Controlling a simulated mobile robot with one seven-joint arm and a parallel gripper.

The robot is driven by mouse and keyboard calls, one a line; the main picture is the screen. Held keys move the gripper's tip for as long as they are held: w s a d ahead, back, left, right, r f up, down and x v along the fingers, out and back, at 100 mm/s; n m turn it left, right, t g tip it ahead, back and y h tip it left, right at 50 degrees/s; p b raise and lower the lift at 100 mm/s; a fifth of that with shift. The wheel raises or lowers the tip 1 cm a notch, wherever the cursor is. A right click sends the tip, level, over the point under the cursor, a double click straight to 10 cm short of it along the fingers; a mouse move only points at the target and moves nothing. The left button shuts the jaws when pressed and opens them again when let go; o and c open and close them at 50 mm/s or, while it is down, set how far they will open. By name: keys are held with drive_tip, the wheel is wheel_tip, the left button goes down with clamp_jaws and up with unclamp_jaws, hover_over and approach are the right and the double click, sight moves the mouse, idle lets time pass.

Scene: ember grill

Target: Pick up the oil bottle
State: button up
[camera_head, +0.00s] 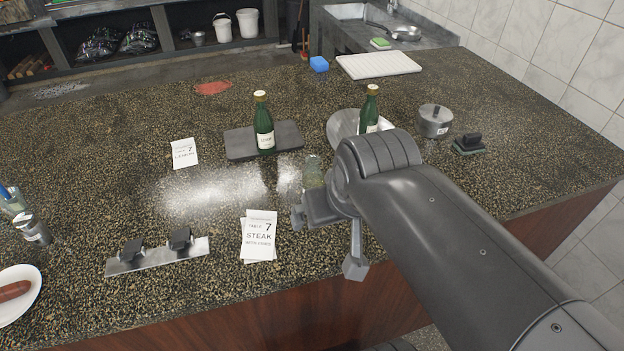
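Two green bottles with gold caps and pale labels stand upright: one green bottle (264,124) on a dark slab, the other green bottle (370,106) by a round plate, its base hidden by my arm. A small clear glass vessel (313,174) with a yellowish tint stands just behind my gripper, partly covered by it. I cannot read the labels, so I cannot tell which one is the oil bottle. My gripper (327,243) is over the counter's front part, its two fingers spread apart with nothing visible between them.
A metal strip with two black knobs (150,258) lies front left. The left-middle counter is mostly clear.

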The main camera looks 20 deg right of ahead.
idle(0.4)
drive_tip(key=c, duration=0.6)
drive_tip(key=m+g+h, duration=0.1)
drive_tip(key=m, duration=0.2)
approach(313, 170)
drive_tip(key=f, duration=0.2)
drive_tip(key=x, duration=0.5)
drive_tip(key=shift+w+d, duration=0.25)
drive_tip(key=shift+w, duration=0.05)
drive_tip(key=shift+a+x, duration=0.1)
drive_tip(key=shift+x, duration=1.25)
drive_tip(key=shift+a+x, duration=0.15)
drive_tip(key=shift+x, duration=1.2)
